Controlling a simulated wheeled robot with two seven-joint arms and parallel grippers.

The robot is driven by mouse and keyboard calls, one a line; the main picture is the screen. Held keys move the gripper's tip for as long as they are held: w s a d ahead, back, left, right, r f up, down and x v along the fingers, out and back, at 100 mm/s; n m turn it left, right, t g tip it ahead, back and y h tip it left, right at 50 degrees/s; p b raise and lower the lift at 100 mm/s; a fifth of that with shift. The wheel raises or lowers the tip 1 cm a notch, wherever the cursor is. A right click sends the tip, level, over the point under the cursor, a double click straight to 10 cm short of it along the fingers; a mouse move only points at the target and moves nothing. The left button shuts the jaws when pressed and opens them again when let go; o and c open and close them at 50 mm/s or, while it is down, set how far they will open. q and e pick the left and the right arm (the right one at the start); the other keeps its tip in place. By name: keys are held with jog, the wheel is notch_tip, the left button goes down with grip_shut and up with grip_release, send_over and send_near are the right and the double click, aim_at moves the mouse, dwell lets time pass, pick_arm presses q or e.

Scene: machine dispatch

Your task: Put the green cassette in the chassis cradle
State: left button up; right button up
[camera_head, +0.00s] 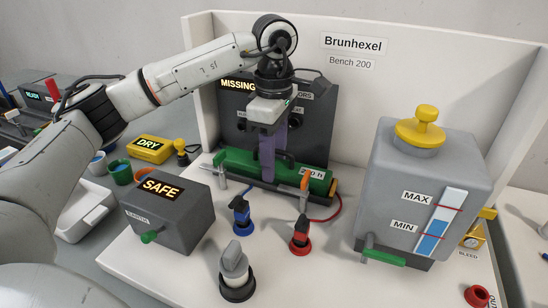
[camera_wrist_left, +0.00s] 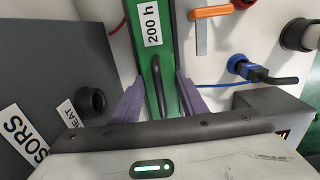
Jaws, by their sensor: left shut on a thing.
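The green cassette (camera_head: 295,171) is a long green block with a "200 h" label. It lies level low in front of the dark chassis (camera_head: 315,110), over a dark cradle base (camera_head: 284,193). My left gripper (camera_head: 268,172) reaches down from above with its purple fingers shut on the cassette. In the left wrist view, the fingers (camera_wrist_left: 158,92) flank the black handle on the green cassette (camera_wrist_left: 171,50). The cassette's underside is hidden, so I cannot tell whether it is fully seated. My right gripper is out of view.
A grey lever (camera_head: 220,165) and an orange lever (camera_head: 305,188) stand by the cradle's front. Blue (camera_head: 241,218) and red (camera_head: 300,235) connectors are nearer. A SAFE box (camera_head: 172,212) stands left, a grey tank (camera_head: 425,185) right.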

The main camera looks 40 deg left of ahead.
pick_arm(q)
jog(key=shift+f, duration=0.1)
jog(key=o, duration=1.5)
jog(key=shift+c, duration=0.2)
jog(key=shift+f, duration=0.1)
notch_tip(320, 180, up, 10)
jog(key=shift+r+p, duration=0.25)
jog(key=shift+p, duration=0.25)
